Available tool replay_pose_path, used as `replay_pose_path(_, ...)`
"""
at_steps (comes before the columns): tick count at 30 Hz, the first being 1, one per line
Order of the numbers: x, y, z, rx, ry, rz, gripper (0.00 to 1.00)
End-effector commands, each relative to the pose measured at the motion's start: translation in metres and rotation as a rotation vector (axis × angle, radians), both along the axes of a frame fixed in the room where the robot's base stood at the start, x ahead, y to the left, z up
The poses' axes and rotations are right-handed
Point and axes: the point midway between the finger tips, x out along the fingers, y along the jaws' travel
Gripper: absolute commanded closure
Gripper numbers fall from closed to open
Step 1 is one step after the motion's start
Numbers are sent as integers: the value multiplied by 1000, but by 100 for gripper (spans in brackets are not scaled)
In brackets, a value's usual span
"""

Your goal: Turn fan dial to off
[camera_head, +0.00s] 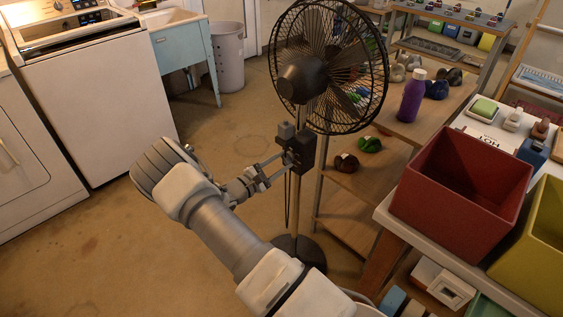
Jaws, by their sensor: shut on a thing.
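The black pedestal fan (326,68) stands in the middle on a pole with a round dark base (299,250). Its dark control box (302,150) sits on the pole below the fan head. My arm reaches up from the bottom, and my gripper (286,159) is at the left face of this box. Its fingers are shut on the fan dial there. The dial itself is too small and covered by the fingers to make out, so its setting cannot be read.
Wooden shelves (420,122) with a purple bottle (412,96) and shoes stand close right of the fan. A red bin (462,185) and a yellow bin (540,245) are nearer right. A white washer (95,95) is left. The floor between is open.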

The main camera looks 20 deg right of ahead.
Motion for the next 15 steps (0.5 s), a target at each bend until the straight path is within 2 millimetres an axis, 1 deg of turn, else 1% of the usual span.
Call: replay_pose_path(15, 0, 1, 1, -167, 461, 1, 100)
